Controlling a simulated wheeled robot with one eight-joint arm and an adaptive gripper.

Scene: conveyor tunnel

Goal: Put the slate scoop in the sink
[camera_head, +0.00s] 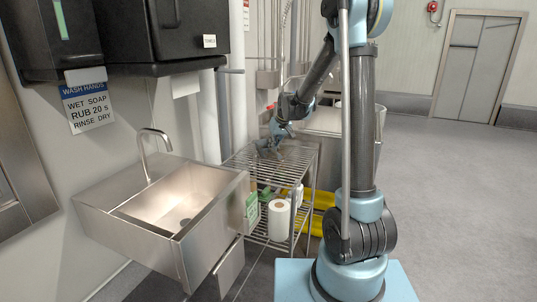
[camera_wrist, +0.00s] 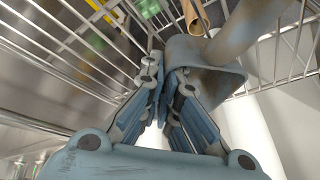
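The slate scoop (camera_wrist: 222,78) is a blue-grey open scoop with a thick handle (camera_wrist: 248,28) running to the upper right in the wrist view. In the head view the scoop (camera_head: 265,148) is small at the top of the wire rack (camera_head: 301,163). My gripper (camera_wrist: 167,68) has its fingers close together, with the scoop's near wall between the tips. In the head view my gripper (camera_head: 276,132) reaches down over the rack at the scoop. The steel sink (camera_head: 160,207) with an arched tap stands left of the rack; its visible basin looks empty.
A white paper roll (camera_head: 279,220), a green-labelled box (camera_head: 252,212) and yellow items (camera_head: 322,200) are on or by the lower rack. Dispensers (camera_head: 160,35) hang above the sink. A pipe (camera_head: 208,125) rises behind the rack. Open floor lies right.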

